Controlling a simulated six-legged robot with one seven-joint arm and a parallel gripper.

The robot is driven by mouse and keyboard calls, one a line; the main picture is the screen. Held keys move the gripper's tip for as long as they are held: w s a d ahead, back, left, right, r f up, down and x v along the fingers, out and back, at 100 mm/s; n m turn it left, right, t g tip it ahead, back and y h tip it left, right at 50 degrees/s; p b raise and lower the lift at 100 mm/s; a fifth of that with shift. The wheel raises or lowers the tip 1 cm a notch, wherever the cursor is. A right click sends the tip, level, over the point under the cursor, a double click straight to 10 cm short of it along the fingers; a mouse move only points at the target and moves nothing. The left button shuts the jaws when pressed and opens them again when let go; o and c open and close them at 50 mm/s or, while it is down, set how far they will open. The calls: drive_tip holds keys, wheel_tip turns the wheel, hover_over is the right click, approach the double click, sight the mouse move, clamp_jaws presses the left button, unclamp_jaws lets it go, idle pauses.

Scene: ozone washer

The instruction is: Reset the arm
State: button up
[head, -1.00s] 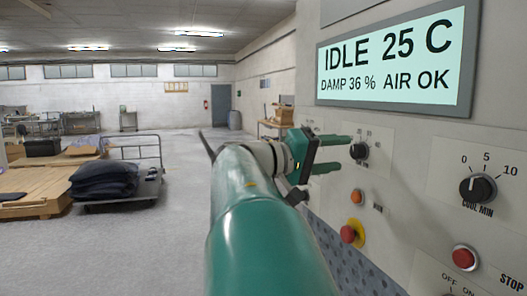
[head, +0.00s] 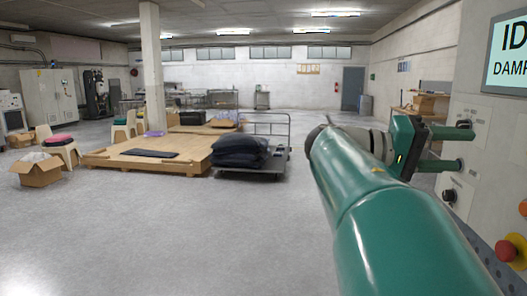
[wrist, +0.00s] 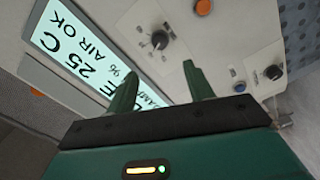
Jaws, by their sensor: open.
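My teal arm reaches forward at the right of the head view, and my gripper (head: 464,149) is at its end. Its two green fingers are apart with nothing between them. They point right towards the washer's control panel (head: 472,190); whether they touch it I cannot tell. In the wrist view my gripper (wrist: 162,72) also shows open and empty, with the panel beyond its fingers. The display (wrist: 88,50) is upside down there, partly behind one finger. In the head view the display (head: 507,55) is cut off by the right edge.
A black knob (head: 450,195) and a red button (head: 507,250) are on the panel, close to my arm. A trolley with dark sacks (head: 240,152) and a low wooden platform (head: 180,160) stand mid-room. A cardboard box (head: 38,170) sits at left. The near floor is clear.

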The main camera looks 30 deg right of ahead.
drive_tip(key=w+a+f+n+t+y, duration=0.3)
drive_tip(key=a+f+n+t, duration=0.15)
drive_tip(key=a+f, duration=0.4)
drive_tip(key=w+a+f+n+t+y, duration=0.2)
drive_tip(key=w+a+f+n+t, duration=0.1)
drive_tip(key=a+f+t, duration=0.5)
drive_tip(key=w+a+f+n+t+y, duration=0.35)
drive_tip(key=a+f, duration=0.35)
drive_tip(key=f, duration=0.3)
drive_tip(key=a+f+n+t+y, duration=0.1)
drive_tip(key=a+f+y, duration=0.4)
drive_tip(key=a, duration=0.8)
drive_tip(key=shift+f+n+t, duration=0.4)
drive_tip(key=shift+f+n, duration=0.25)
drive_tip(key=shift+n, duration=0.05)
drive_tip(key=shift+s, duration=0.1)
drive_tip(key=c, duration=0.3)
drive_tip(key=shift+d, duration=0.1)
drive_tip(key=shift+c, duration=0.2)
drive_tip(key=shift+d, duration=0.15)
